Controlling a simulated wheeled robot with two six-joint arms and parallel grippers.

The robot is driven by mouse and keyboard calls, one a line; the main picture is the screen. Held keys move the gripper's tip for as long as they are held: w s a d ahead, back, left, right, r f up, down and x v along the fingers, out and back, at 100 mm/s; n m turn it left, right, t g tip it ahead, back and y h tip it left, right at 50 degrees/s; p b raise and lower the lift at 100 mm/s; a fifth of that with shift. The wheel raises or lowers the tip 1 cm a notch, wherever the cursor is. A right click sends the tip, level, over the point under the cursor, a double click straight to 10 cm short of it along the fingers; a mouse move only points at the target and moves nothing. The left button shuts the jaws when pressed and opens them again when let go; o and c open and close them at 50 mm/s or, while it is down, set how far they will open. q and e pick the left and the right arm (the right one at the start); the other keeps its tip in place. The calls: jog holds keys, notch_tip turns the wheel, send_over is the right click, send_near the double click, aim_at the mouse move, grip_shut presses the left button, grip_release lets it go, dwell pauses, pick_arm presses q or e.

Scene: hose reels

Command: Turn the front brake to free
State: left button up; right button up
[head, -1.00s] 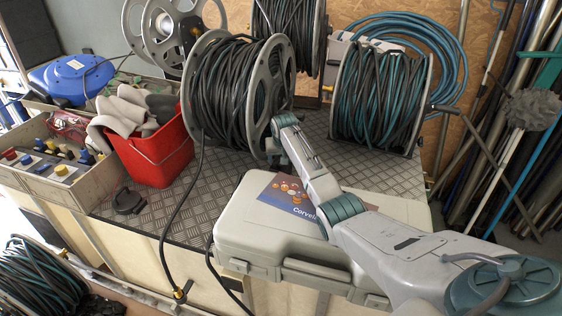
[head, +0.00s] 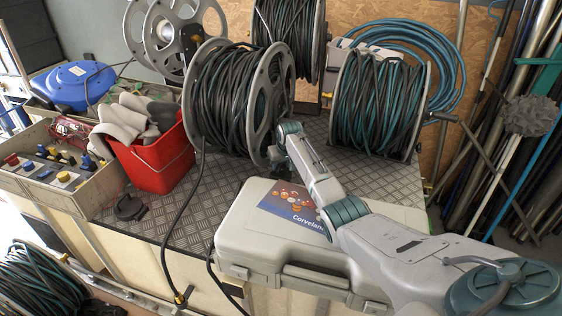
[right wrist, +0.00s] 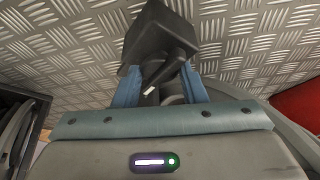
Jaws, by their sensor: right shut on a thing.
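The front reel (head: 222,103), wound with dark hose between grey flanges, stands on the metal deck. My right arm reaches to the lower right side of its near flange, where the gripper (head: 275,157) is small and partly hidden by my wrist. In the right wrist view, my right gripper (right wrist: 160,92) has its two blue fingers closed around a dark brake lever (right wrist: 152,88) with a small white mark. The lever sits against a black block (right wrist: 158,38) above the tread plate. Its exact setting cannot be told. My left gripper is not in view.
A grey case (head: 240,225) with a booklet (head: 288,201) lies under my right forearm. A red bucket (head: 160,165) stands left of the reel. A second reel (head: 378,105) stands to the right. A loose hose (head: 175,225) hangs over the deck edge.

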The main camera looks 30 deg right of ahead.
jog(key=shift+o, duration=0.2)
jog(key=shift+f+n+y, duration=0.15)
jog(key=shift+n+y, duration=0.15)
jog(key=shift+n, duration=0.6)
jog(key=o, duration=0.9)
jog(key=shift+s+d, duration=0.1)
jog(key=shift+o, duration=0.2)
jog(key=shift+r, duration=0.35)
jog(key=v, duration=1)
jog(key=shift+s, duration=0.2)
